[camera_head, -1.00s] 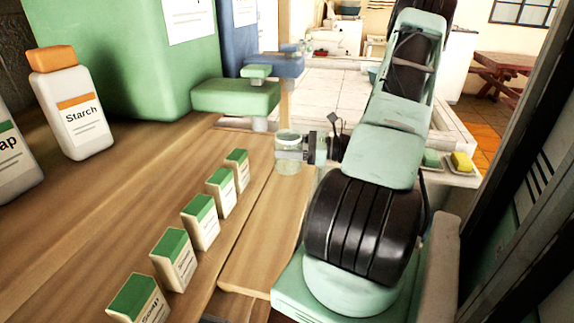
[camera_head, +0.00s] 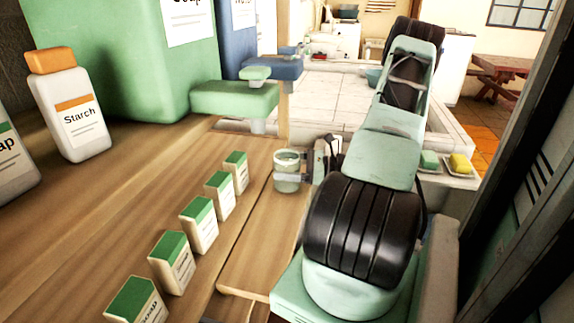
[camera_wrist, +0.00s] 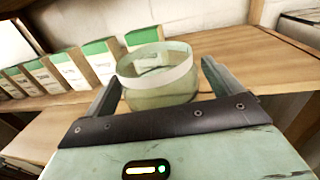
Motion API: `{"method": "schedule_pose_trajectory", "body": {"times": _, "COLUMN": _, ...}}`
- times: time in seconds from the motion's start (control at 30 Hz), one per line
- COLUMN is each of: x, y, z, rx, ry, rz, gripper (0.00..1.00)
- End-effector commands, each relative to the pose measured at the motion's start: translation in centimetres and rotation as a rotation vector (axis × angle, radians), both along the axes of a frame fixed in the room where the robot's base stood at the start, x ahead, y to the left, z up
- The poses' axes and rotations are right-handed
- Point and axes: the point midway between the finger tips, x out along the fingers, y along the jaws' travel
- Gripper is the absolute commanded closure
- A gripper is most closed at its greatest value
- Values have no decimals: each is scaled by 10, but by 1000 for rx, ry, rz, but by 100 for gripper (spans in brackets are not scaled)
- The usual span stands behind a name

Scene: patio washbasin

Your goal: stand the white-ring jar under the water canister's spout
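The white-ring jar (camera_head: 287,184) is a clear greenish glass jar, upright over the far end of the lower wooden board. My gripper (camera_head: 291,179) is shut around it from the right; the jar also shows between the two fingers in the wrist view (camera_wrist: 160,95). I cannot tell if its base touches the board. The blue canister (camera_head: 236,45), its label partly cut off, stands behind the green soap canister (camera_head: 150,75). The blue spout (camera_head: 274,66) is beyond the jar, at the back. The green spout (camera_head: 235,98) is nearer, left of and behind the jar.
A row of several green-topped soap boxes (camera_head: 199,224) lines the counter edge left of the jar. A starch bottle (camera_head: 75,115) stands farther left. A tiled basin (camera_head: 335,95) lies behind. Green and yellow bars (camera_head: 460,163) sit at right.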

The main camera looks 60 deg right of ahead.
Motion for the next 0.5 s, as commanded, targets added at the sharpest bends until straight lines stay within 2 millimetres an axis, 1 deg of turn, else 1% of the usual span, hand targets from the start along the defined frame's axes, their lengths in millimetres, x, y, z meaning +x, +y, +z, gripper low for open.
{"method": "schedule_pose_trajectory", "body": {"times": 0.3, "x": -2, "y": -1, "z": 4, "rx": 0, "ry": 0, "rz": -1, "gripper": 8}}
{"method": "schedule_pose_trajectory", "body": {"times": 0.37, "x": -8, "y": -4, "z": 2, "rx": -1, "ry": 1, "rz": -3, "gripper": 8}}
{"method": "schedule_pose_trajectory", "body": {"times": 0.5, "x": -32, "y": -15, "z": 2, "rx": -2, "ry": 1, "rz": -5, "gripper": 8}}
